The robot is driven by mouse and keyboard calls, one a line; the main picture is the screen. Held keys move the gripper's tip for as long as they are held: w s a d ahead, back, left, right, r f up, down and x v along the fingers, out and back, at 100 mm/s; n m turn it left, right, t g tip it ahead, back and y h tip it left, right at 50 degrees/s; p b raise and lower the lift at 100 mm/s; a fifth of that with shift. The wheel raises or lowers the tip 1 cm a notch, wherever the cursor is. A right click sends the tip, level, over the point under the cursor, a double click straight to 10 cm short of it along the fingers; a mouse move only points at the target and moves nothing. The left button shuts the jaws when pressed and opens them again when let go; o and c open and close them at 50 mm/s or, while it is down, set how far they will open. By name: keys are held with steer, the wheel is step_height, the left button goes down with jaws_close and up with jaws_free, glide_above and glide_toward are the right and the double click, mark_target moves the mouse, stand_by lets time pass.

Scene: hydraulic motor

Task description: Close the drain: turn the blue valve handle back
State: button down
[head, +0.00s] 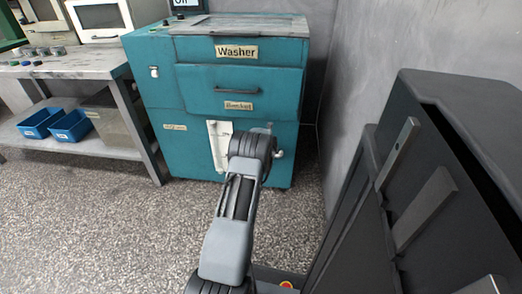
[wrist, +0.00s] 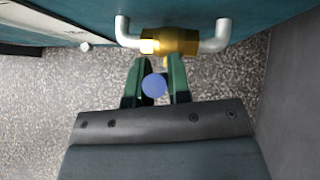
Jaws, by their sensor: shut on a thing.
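In the wrist view, the blue valve handle (wrist: 154,86) shows end-on as a round blue tip between the two dark green fingers of my gripper (wrist: 157,66). The fingers are shut on it. The brass valve body (wrist: 178,42) sits just beyond the fingertips, between two bent silver pipes (wrist: 216,36) on the teal washer. In the head view, the washer (head: 240,90) stands ahead, and my arm reaches to its lower front. My arm hides the handle and the fingers there. The rest of the handle's length is hard to tell.
A grey wall (head: 350,70) runs close along the washer's right side. A workbench (head: 75,65) with blue bins (head: 70,126) on its lower shelf stands to the left. The speckled floor (head: 110,220) in front is clear.

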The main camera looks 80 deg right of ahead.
steer(key=shift+s+a+f, duration=0.2)
steer(key=shift+s+f, duration=0.05)
steer(key=shift+f, duration=0.2)
steer(key=c, duration=1.2)
jaws_free()
steer(key=shift+d, duration=0.1)
steer(key=shift+o, duration=0.6)
steer(key=shift+r, duration=0.1)
steer(key=shift+w+r, duration=0.1)
steer(key=shift+w, duration=0.1)
steer(key=v, duration=1.3)
steer(key=shift+s+a+r, duration=0.15)
steer(key=shift+a+r, duration=0.1)
